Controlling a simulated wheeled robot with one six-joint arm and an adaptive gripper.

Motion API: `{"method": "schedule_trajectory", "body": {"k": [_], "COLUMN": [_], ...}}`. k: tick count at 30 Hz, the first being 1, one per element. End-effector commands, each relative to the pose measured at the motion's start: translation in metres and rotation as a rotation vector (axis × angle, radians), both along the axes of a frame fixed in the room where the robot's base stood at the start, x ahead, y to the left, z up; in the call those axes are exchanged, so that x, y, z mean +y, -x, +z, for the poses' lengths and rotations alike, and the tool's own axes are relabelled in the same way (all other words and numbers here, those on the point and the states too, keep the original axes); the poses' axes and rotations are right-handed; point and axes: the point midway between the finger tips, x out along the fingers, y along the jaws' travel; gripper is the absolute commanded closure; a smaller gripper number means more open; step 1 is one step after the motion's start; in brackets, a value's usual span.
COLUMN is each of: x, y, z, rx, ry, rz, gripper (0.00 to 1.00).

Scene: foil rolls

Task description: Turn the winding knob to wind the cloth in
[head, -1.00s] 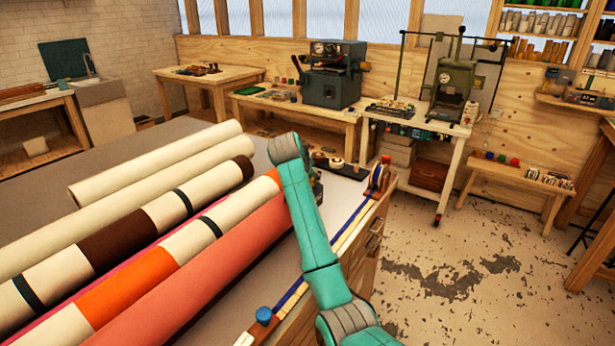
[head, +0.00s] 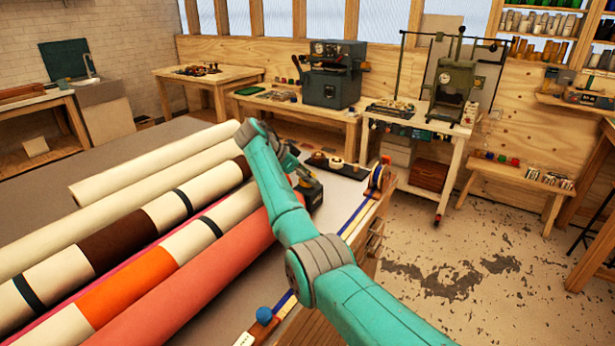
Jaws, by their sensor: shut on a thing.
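Several long cloth rolls lie side by side on the grey table (head: 200,130) at left. My teal arm crosses in front of the right ends of the rolls. A blue knob (head: 264,316) stands at the table's near edge. A round wooden piece with blue (head: 377,179) stands at the far right corner. I cannot tell which part is the winding knob.
A dark tool-like thing (head: 309,188) shows right of my arm on the table. A blue and pale strip (head: 358,222) runs along the table's right edge. Benches with machines (head: 334,75) line the back wall. The floor at right (head: 470,270) is clear.

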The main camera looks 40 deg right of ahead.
Motion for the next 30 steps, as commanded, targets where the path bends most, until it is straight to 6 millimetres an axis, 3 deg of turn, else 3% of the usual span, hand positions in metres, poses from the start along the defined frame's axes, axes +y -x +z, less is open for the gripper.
{"method": "schedule_trajectory", "body": {"k": [12,30], "x": [0.0001,0.0006], "y": [0.0006,0.001], "z": [-0.0011,-0.0029], "rx": [0.004,0.004], "ry": [-0.003,-0.004], "rz": [-0.145,-0.186], "gripper": [0.8,0.8]}}
